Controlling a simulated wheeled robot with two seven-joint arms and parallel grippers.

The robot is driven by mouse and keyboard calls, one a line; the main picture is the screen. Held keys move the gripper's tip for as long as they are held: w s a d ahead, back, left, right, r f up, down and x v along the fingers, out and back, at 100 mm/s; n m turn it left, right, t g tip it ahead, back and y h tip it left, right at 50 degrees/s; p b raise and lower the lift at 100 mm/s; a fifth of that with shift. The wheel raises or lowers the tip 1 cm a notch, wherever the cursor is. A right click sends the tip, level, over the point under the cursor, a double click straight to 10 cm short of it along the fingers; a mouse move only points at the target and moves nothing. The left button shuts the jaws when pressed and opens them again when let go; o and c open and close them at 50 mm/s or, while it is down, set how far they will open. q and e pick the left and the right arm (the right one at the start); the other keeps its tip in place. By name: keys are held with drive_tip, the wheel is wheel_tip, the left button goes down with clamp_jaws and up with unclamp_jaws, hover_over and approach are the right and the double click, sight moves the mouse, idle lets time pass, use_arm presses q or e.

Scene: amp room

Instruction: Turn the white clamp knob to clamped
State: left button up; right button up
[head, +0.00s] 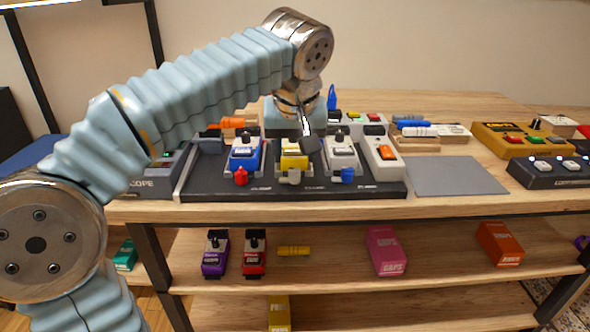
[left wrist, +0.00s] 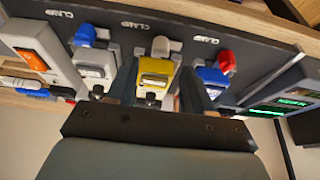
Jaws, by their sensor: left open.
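The white clamp knob (head: 290,178) sits at the front of the black pedalboard (head: 230,190), just before the yellow pedal (head: 294,158). In the left wrist view the white knob (left wrist: 160,47) lies beyond the yellow pedal (left wrist: 155,80), near a "CLAMP" label. My left gripper (head: 308,143) is above and behind the yellow pedal. In the left wrist view its open fingers (left wrist: 158,88) are either side of that pedal, short of the knob; contact cannot be told. My right gripper is not seen.
A red knob (head: 241,176) fronts the blue pedal (head: 245,152), and a blue knob (head: 347,176) fronts the grey pedal (head: 343,155). A white pedal with an orange switch (head: 383,155) stands right. A grey mat (head: 455,176) is bare. Shelves below hold several pedals.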

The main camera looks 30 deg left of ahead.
sight(294, 169)
use_arm(q)
drive_tip(key=x, duration=0.5)
drive_tip(key=shift+c, duration=0.3)
clamp_jaws()
